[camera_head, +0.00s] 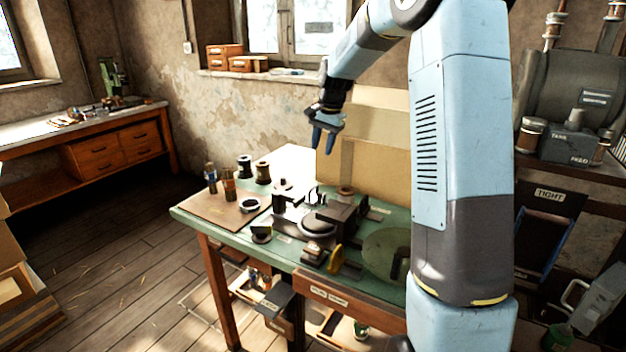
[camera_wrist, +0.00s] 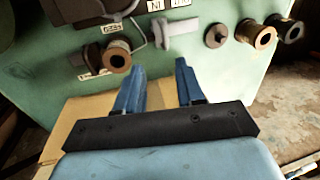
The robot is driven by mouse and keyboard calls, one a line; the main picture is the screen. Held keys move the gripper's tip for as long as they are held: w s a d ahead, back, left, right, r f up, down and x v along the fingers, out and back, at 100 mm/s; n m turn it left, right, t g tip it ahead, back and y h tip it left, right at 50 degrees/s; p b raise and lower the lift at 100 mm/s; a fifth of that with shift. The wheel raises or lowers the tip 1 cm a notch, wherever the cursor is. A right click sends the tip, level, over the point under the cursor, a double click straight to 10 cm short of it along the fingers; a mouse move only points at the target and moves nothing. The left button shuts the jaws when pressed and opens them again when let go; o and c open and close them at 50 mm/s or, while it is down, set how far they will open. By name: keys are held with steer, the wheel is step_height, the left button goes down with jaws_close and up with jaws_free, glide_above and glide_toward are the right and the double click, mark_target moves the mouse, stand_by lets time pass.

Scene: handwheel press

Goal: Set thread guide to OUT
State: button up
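My gripper (camera_head: 328,140) hangs in the air above the back of the green workbench. In the wrist view its two blue fingers (camera_wrist: 159,82) are apart with nothing between them. Beyond the fingertips a grey flanged part (camera_wrist: 165,40) stands on the green top, beside a thin bent wire (camera_wrist: 137,30). An upside-down label (camera_wrist: 157,5) near it seems to read IN, with more text cut off by the picture edge. I cannot tell for sure which part is the thread guide. In the head view the machine (camera_head: 335,217) is small and its guide is not clear.
A brown spool (camera_wrist: 118,57) stands left of the grey part; a disc (camera_wrist: 215,36) and more spools (camera_wrist: 257,34) stand right. A yellow handle (camera_head: 335,259) is at the front. A brown board (camera_head: 222,203) lies on the left.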

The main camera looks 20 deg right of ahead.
steer(key=w+f, duration=0.1)
steer(key=w, duration=0.1)
glide_toward(315, 187)
steer(key=f, duration=0.2)
steer(key=w+f, duration=0.1)
steer(key=f, duration=0.2)
steer(key=a+f, duration=0.1)
steer(key=f, duration=0.1)
steer(key=shift+w+a+f, duration=0.1)
steer(key=shift+w+f, duration=0.05)
steer(key=shift+f, duration=0.15)
jaws_close()
stand_by(1.4)
